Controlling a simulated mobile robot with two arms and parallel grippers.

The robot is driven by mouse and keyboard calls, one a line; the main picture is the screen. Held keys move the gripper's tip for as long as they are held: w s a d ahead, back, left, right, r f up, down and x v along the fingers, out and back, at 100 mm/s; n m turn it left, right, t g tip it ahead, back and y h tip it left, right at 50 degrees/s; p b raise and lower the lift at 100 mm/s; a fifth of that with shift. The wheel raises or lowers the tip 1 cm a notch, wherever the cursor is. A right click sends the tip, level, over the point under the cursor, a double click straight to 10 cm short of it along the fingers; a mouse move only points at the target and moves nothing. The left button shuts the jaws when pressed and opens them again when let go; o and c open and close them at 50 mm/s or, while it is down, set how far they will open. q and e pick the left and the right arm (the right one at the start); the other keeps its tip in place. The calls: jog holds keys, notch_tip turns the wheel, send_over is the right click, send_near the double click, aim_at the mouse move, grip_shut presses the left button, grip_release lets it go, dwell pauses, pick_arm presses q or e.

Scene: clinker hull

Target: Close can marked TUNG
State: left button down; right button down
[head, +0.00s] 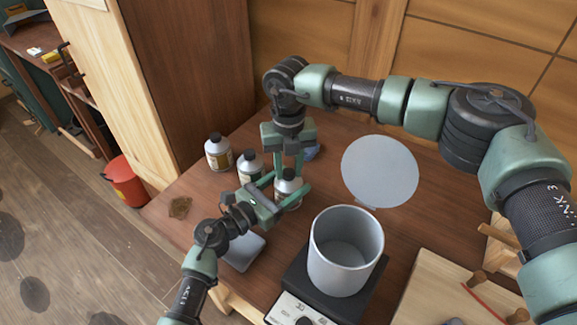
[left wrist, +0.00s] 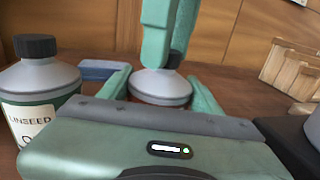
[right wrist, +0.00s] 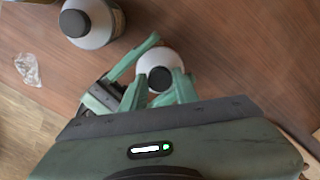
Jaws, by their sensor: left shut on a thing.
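A grey-shouldered can (head: 288,187) with a dark cap stands on the bench, and its label is hidden from me. It also shows in the left wrist view (left wrist: 160,88) and, from above, in the right wrist view (right wrist: 158,60). My left gripper (head: 282,190) is shut around its body from the side. My right gripper (head: 290,160) points down from above, its fingers apart on either side of the dark cap (right wrist: 160,79). A second can (head: 250,168) stands beside it, marked LINSEED in the left wrist view (left wrist: 40,90). I cannot read TUNG anywhere.
A third capped can (head: 218,152) stands at the back left. A large grey pot (head: 345,250) sits on a dark hotplate at the right, with a pale round disc (head: 380,172) behind it. A blue item (head: 312,152) lies behind the held can. A red bucket (head: 125,182) is on the floor.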

jog(key=shift+m, duration=0.7)
jog(key=c, duration=1)
grip_release()
notch_tip(320, 180, up, 12)
jog(key=shift+r, duration=0.1)
pick_arm(q)
jog(key=shift+c, duration=1.2)
grip_release()
